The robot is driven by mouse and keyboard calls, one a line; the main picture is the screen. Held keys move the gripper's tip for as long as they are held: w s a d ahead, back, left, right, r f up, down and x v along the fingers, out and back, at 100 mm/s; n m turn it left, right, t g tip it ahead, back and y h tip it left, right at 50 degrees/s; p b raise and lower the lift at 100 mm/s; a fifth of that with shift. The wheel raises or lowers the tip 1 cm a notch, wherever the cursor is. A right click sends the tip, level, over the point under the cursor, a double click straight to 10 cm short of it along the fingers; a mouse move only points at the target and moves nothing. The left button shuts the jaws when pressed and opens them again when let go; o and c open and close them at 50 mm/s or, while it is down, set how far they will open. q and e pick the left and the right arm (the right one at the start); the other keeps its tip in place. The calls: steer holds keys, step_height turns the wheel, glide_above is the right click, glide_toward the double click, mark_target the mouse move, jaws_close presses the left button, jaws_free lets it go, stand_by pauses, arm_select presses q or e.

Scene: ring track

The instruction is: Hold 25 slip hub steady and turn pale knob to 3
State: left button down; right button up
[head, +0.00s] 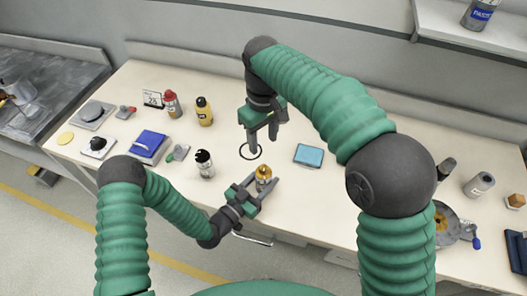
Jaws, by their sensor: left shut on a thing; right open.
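My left gripper (262,184) is shut on a small brass-coloured piece (264,172) with a rounded top, near the front edge of the table. My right gripper (262,139) is open, pointing down above a thin black ring mark (250,151) on the table, and appears empty. It is behind the brass piece and apart from it. A small card that seems to read 25 (152,99) stands at the back left. I cannot make out which thing is the slip hub, nor a pale knob or its numbers.
A white bottle with a dark top (205,164) stands left of my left gripper. A blue box (149,146) lies left, a light-blue pad (309,156) right. A grey canister (479,185) stands far right.

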stand_by(0.8)
arm_select(q)
steer(key=c, duration=0.6)
jaws_free()
steer(key=v, duration=1.2)
steer(key=shift+a+f, duration=0.1)
